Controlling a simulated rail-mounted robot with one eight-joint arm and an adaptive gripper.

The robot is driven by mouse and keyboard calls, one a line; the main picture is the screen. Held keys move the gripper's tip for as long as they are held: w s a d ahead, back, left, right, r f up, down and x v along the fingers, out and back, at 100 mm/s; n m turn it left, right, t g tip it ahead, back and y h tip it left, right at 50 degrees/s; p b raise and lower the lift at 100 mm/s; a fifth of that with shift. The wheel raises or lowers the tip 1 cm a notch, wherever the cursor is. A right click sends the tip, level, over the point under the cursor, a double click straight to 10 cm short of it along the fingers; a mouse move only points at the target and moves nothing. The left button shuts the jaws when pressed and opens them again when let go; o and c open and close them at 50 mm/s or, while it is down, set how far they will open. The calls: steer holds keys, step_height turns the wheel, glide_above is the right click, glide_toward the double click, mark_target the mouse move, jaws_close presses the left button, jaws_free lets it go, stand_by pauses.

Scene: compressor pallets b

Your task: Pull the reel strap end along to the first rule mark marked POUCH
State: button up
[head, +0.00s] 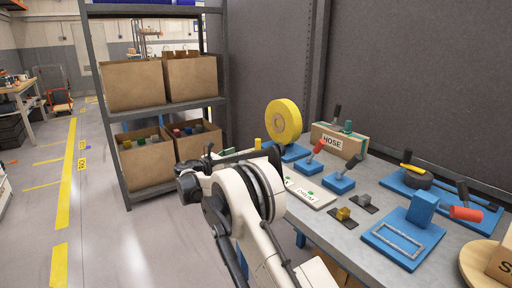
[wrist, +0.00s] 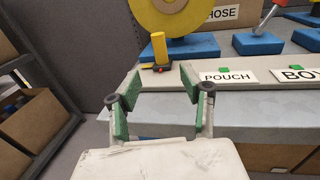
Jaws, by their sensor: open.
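The yellow reel (head: 284,120) stands upright on a blue base at the back of the bench; its lower part shows in the wrist view (wrist: 178,20). The yellow strap end (wrist: 158,48) stands up from a small dark-and-red piece at the rule's left end, below the reel. The pale rule (wrist: 253,88) runs right from there, with a POUCH label (wrist: 228,76) and green mark (wrist: 222,68), then a partly cut-off "BO" label. My gripper (wrist: 160,72) is open and empty, its green-padded fingers in front of and either side of the strap end. In the head view my arm hides part of the rule.
A shelf (head: 164,108) with cardboard boxes stands at the left. The bench front edge is close below the rule.

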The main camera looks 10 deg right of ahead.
mark_target(256, 145)
steer(key=b+x, duration=0.2)
steer(key=x, duration=1.1)
steer(key=shift+w+d, duration=0.25)
steer(key=shift+d, duration=0.1)
jaws_close()
